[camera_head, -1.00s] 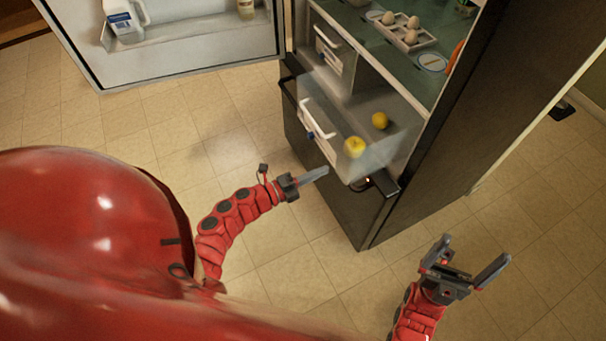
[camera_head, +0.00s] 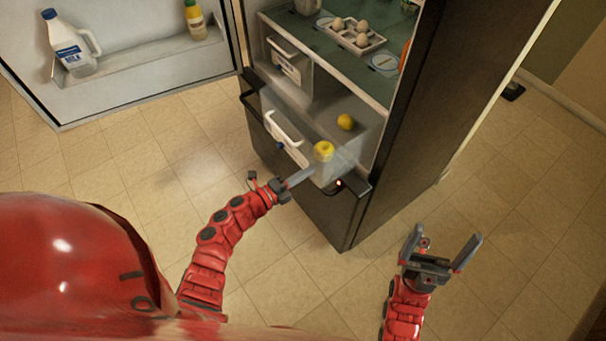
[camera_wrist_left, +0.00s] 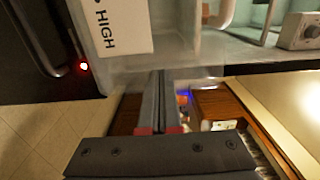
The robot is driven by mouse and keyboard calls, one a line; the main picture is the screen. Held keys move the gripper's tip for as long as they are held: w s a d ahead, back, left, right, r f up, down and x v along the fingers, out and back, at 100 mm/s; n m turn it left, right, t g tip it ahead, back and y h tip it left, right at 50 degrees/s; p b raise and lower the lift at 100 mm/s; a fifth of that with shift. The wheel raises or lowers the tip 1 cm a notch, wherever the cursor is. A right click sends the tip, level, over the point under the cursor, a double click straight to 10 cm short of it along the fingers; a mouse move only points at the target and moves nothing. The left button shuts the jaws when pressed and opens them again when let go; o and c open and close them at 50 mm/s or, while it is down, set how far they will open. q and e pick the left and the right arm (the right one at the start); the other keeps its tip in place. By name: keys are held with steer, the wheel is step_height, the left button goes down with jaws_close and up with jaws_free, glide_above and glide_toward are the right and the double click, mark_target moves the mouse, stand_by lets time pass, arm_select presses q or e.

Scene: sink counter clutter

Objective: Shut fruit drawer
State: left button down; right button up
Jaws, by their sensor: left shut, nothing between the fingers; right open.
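The fruit drawer (camera_head: 284,127) is a clear bin with a white handle, pulled out from the lower part of the open fridge. Two yellow fruits (camera_head: 323,151) lie in it. My left gripper (camera_head: 312,171) is shut and empty, with its tips at the right end of the drawer front. The left wrist view shows the shut fingers (camera_wrist_left: 160,76) close to the clear drawer front (camera_wrist_left: 170,60), beside a white "HIGH" label (camera_wrist_left: 120,26); I cannot tell whether they touch. My right gripper (camera_head: 448,246) is open and empty, away from the fridge to the right.
A second drawer (camera_head: 288,64) sits further in, at left. An egg tray (camera_head: 356,38) stands on the shelf above. The fridge door (camera_head: 130,108), with a milk jug (camera_head: 68,44) and a bottle (camera_head: 195,20), is swung open at left.

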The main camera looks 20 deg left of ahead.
arm_select(q)
steer(key=b+x, duration=0.9)
steer(key=x, duration=1.3)
steer(key=shift+w+d+r+b, duration=0.1)
steer(key=shift+w+d+b, duration=0.2)
steer(key=shift+b, duration=0.1)
steer(key=shift+r, duration=0.2)
steer(key=shift+r, duration=0.1)
